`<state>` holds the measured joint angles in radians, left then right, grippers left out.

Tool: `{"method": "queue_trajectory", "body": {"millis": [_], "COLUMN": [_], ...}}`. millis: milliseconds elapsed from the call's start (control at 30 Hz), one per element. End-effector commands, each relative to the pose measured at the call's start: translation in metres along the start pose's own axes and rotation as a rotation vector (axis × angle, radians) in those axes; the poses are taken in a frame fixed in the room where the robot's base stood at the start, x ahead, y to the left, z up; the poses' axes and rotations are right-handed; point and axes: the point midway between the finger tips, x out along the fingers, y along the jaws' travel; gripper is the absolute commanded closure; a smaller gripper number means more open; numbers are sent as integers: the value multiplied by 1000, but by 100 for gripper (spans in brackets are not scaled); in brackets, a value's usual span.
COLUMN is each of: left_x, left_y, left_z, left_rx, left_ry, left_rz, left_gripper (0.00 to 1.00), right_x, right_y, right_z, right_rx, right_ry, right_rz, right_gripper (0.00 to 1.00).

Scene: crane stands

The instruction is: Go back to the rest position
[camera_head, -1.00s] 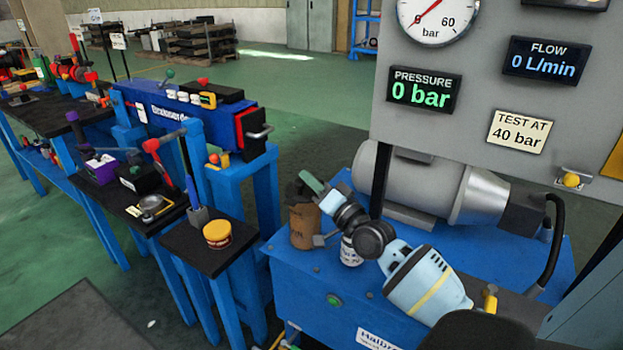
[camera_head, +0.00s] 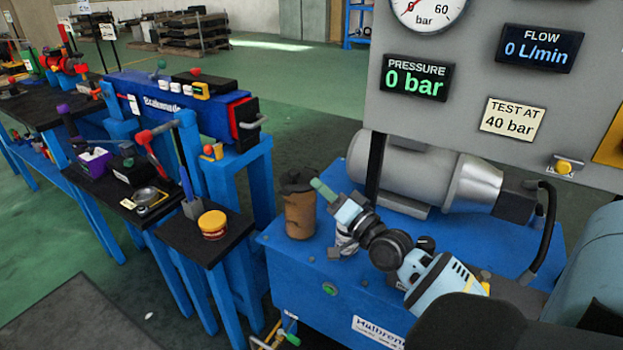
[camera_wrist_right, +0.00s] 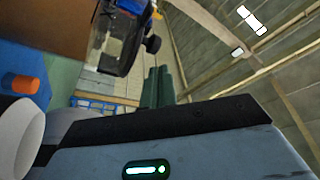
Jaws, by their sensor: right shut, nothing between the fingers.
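My right gripper (camera_head: 323,190) is in the head view, above the blue bench (camera_head: 285,262), with its arm coming in from the lower right. Its green fingers are together with nothing between them, and they point up and left. The fingertips appear close beside a brown jar (camera_head: 299,214); I cannot tell if they touch it. In the right wrist view the closed green fingers (camera_wrist_right: 158,88) stand side by side. My left gripper is not in view.
A grey motor (camera_head: 415,178) lies on the bench behind my right arm, under a grey gauge panel (camera_head: 480,85). A yellow tin (camera_head: 213,224) stands on the black-topped stand to the left. Green floor (camera_head: 45,245) is open at the lower left.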

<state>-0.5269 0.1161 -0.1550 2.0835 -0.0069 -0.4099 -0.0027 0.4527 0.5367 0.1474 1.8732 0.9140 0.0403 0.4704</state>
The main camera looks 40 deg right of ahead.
Motion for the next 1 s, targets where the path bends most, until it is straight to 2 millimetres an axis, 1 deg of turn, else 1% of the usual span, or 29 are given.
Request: {"method": "queue_trajectory", "body": {"millis": [33,200,667,733,767,867,967,1000], "left_x": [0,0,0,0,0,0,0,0], "left_y": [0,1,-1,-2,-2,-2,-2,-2], "left_z": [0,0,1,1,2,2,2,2], "left_rx": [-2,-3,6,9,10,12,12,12], "left_ry": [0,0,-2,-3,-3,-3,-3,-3], "left_rz": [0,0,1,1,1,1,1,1], "left_gripper": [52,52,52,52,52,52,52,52], "right_x": [-6,-16,-18,-20,-21,-33,-56,-69], "right_y": [0,-1,-1,-1,0,4,12,15], "right_z": [0,-2,-3,0,4,27,66,85], "right_rx": [-1,-1,-2,-5,-8,-34,-78,-103], "right_ry": [1,3,7,-2,-13,-81,-205,-265], "right_rz": [0,-2,-4,1,5,35,88,112], "right_gripper": [100,100,100,100,100,100,100,100]}}
